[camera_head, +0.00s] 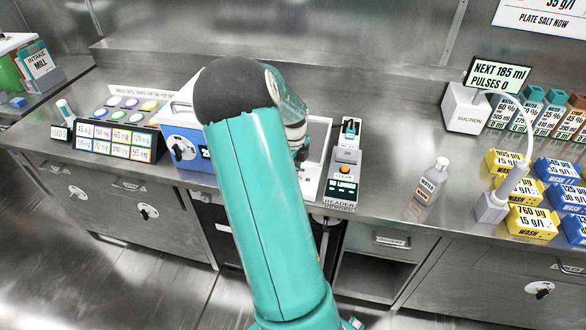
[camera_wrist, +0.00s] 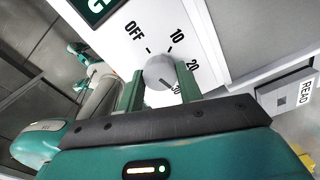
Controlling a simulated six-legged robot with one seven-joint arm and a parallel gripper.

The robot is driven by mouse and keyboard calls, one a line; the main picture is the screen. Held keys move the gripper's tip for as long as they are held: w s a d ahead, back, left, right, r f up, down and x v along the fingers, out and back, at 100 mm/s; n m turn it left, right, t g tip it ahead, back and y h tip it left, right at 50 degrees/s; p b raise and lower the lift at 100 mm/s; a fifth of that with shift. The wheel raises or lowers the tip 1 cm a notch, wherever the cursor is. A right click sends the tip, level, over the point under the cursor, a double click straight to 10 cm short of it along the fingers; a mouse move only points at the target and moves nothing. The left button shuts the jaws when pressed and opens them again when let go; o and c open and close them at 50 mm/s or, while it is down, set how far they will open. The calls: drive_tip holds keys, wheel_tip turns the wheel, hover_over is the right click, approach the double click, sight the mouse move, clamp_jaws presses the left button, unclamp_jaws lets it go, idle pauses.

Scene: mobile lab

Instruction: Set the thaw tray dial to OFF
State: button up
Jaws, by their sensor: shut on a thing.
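The thaw tray dial (camera_wrist: 158,72) is a round grey knob on a white panel (camera_wrist: 205,25) in the wrist view. Its printed marks read OFF, 10, 20 and 30. A dark mark on the knob points down and right, near the 30, which is partly hidden by a finger. My gripper (camera_wrist: 160,88) has its two green fingers on either side of the knob and is shut on it. In the head view my arm hides the dial and the fingers; the white tray (camera_head: 312,180) shows partly to the right of my arm.
A blue box (camera_head: 172,135) with its own black dial stands left of my arm. The reader (camera_head: 343,172) stands close on the right. Bare bench lies between reader and bottle.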

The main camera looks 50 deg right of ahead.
drive_tip(key=n, duration=0.4)
drive_tip(key=shift+n, duration=0.3)
drive_tip(key=n, duration=0.3)
drive_tip(key=shift+n, duration=0.4)
drive_tip(key=n, duration=1.2)
drive_tip(key=shift+n, duration=0.3)
drive_tip(key=n, duration=0.3)
drive_tip(key=shift+n, duration=0.3)
drive_tip(key=n, duration=0.8)
drive_tip(key=shift+n, duration=0.3)
